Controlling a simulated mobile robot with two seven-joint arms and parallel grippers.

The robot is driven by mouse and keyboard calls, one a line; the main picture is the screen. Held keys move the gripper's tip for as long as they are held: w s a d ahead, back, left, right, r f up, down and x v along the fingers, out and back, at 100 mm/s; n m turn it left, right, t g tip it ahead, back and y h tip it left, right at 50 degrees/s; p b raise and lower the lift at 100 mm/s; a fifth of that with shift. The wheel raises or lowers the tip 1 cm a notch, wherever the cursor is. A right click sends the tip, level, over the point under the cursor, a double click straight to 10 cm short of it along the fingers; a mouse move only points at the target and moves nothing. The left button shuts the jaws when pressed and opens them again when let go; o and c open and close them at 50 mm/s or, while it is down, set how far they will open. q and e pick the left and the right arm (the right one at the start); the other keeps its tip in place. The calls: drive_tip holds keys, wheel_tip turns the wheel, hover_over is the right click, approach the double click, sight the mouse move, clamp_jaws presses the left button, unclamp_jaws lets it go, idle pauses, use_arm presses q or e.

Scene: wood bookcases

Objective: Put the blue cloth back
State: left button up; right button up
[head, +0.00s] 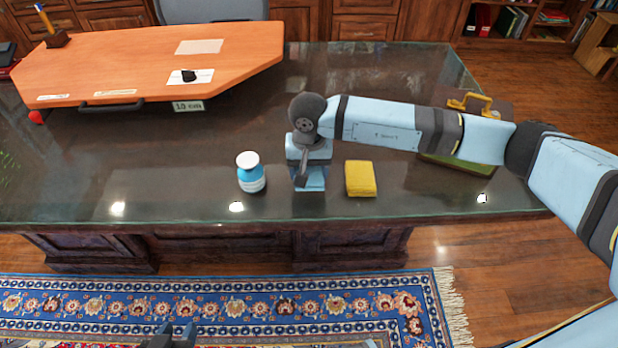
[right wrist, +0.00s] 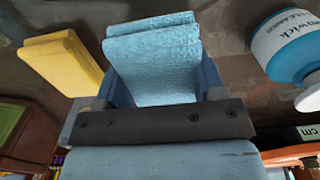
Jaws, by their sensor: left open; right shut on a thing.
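The blue cloth (right wrist: 152,65) is a folded light-blue pad between the fingers of my right gripper in the right wrist view. In the head view the cloth (head: 310,183) shows below my right gripper (head: 309,172), low at the desk surface; I cannot tell whether it touches the glass. My right gripper is shut on it, between the white-and-blue bottle (head: 250,172) and the yellow sponge (head: 360,178). My left gripper (head: 172,337) shows only in part at the bottom edge of the head view, open, away from the desk.
The glass-topped desk (head: 150,205) has clear room at its front left. An orange board (head: 130,65) lies at the back left. A green item (head: 455,163) and a yellow-handled thing (head: 470,103) are partly behind my right arm. A patterned rug (head: 250,305) lies in front.

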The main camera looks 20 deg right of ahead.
wheel_tip(320, 180, down, 3)
drive_tip(key=shift+f, duration=0.2)
drive_tip(key=shift+f, duration=0.1)
drive_tip(key=shift+f+b, duration=0.15)
drive_tip(key=shift+b, duration=0.2)
drive_tip(key=o, duration=1)
drive_tip(key=shift+r, duration=0.2)
